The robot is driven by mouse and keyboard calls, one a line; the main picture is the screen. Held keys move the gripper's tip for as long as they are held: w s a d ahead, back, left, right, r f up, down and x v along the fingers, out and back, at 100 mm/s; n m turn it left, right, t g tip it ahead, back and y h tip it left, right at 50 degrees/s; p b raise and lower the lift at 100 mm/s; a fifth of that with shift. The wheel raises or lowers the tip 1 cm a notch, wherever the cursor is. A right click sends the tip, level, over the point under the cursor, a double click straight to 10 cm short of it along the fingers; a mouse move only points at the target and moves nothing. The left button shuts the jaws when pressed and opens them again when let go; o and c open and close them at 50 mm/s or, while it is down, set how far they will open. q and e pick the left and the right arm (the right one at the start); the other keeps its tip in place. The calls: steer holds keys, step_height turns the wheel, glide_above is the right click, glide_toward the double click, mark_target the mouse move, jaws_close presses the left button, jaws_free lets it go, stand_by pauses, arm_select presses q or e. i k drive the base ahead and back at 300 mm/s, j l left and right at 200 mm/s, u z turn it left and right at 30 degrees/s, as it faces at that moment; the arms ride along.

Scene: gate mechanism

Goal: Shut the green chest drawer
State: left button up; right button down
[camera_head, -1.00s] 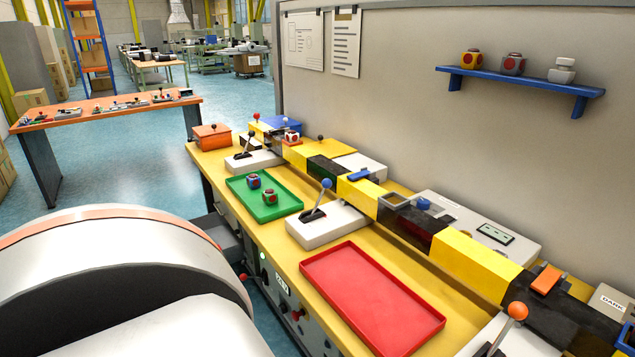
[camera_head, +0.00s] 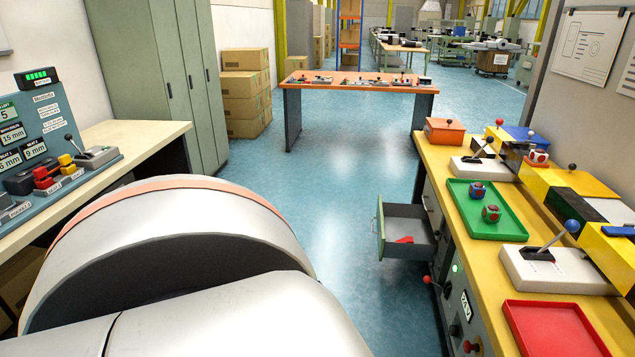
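The drawer (camera_head: 381,228) with a grey-green front stands open, pulled out to the left from the chest under the yellow-topped bench. A small handle shows on its front. A red object (camera_head: 404,240) lies inside on the drawer floor. Neither of my grippers is in view. A large white and orange rounded part of my own body fills the lower left.
The yellow bench (camera_head: 458,212) carries a green tray (camera_head: 480,228) with two small cubes, a red tray (camera_head: 553,330) and levers. Red knobs stick out from its front. A control desk (camera_head: 130,140) stands left. Blue floor (camera_head: 335,190) is clear between.

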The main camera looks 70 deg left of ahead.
mark_target(396, 221)
steer(key=j+u, duration=0.15)
steer(key=u, duration=1.15)
steer(key=i+j, duration=0.3)
steer(key=j, duration=0.15)
steer(key=i+j+u, duration=0.15)
steer(key=j, duration=0.25)
steer(key=i+j+z, duration=0.15)
steer(key=i, duration=0.35)
steer(key=i+j+z, duration=0.2)
steer(key=i, duration=0.3)
steer(key=i+j+z, duration=0.15)
steer(key=i+j, duration=0.15)
steer(key=i, duration=0.2)
steer(key=i+j+z, duration=0.15)
steer(key=i+j, duration=0.2)
steer(key=i, duration=0.1)
